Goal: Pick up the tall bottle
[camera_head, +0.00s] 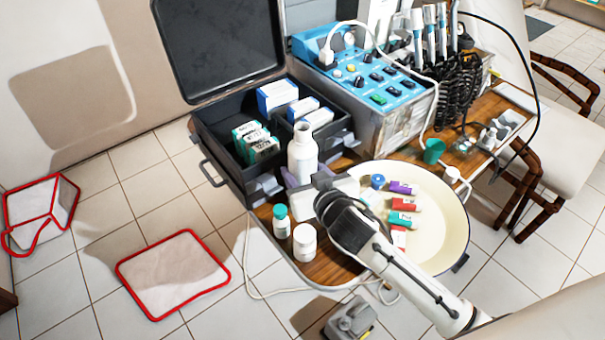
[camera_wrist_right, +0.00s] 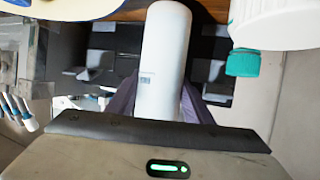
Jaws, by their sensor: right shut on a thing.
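The tall white bottle (camera_head: 302,155) stands upright at the front edge of the open black case in the head view. My left gripper is not in view.
A teal-capped bottle (camera_head: 281,221) and a white jar (camera_head: 304,242) stand just in front of the gripper. The black case (camera_head: 225,165) and blue control unit (camera_head: 365,80) stand behind.

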